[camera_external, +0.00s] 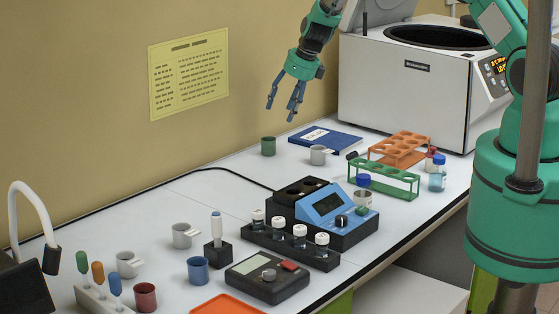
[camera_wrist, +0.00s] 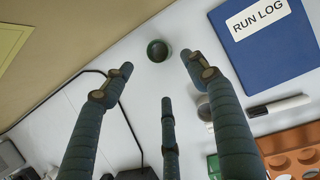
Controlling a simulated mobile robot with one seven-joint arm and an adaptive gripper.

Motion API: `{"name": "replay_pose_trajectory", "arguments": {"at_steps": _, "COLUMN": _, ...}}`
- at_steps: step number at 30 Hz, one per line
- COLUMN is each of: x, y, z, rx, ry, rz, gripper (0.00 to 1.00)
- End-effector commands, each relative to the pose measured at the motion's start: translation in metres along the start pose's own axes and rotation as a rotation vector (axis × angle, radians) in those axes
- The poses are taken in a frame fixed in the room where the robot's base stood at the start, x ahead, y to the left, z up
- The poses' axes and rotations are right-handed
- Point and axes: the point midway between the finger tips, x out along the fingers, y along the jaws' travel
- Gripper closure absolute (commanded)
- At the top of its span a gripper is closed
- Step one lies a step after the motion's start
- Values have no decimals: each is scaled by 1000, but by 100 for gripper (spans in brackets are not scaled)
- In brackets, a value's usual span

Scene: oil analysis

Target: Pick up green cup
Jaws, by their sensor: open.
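The green cup (camera_external: 268,146) stands upright on the white table near the wall, left of the blue run log book. In the wrist view the green cup (camera_wrist: 158,51) shows from above, beyond the fingertips and between the two outer fingers. My gripper (camera_external: 287,103) is in the air above the table, higher than the cup and a little to its right in the external view. In the wrist view my gripper (camera_wrist: 158,82) shows three dark fingers spread apart with nothing between them. It does not touch the cup.
A grey cup (camera_external: 318,155) stands right of the green cup, before the blue run log book (camera_external: 326,138). Orange (camera_external: 400,149) and green (camera_external: 383,178) racks lie further right. A white centrifuge (camera_external: 407,89) stands behind. A black cable (camera_external: 180,174) crosses the table to the left.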

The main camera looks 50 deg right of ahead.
Motion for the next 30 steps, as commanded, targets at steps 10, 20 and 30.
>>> {"name": "replay_pose_trajectory", "arguments": {"at_steps": 10, "x": 8, "y": 0, "z": 0, "rx": -1, "ry": 1, "rz": 1, "gripper": 42}}
{"name": "replay_pose_trajectory", "arguments": {"at_steps": 20, "x": 43, "y": 1, "z": -1, "rx": -1, "ry": 2, "rz": 2, "gripper": 42}}
{"name": "replay_pose_trajectory", "arguments": {"at_steps": 30, "x": 78, "y": 1, "z": 0, "rx": -2, "ry": 1, "rz": 1, "gripper": 42}}
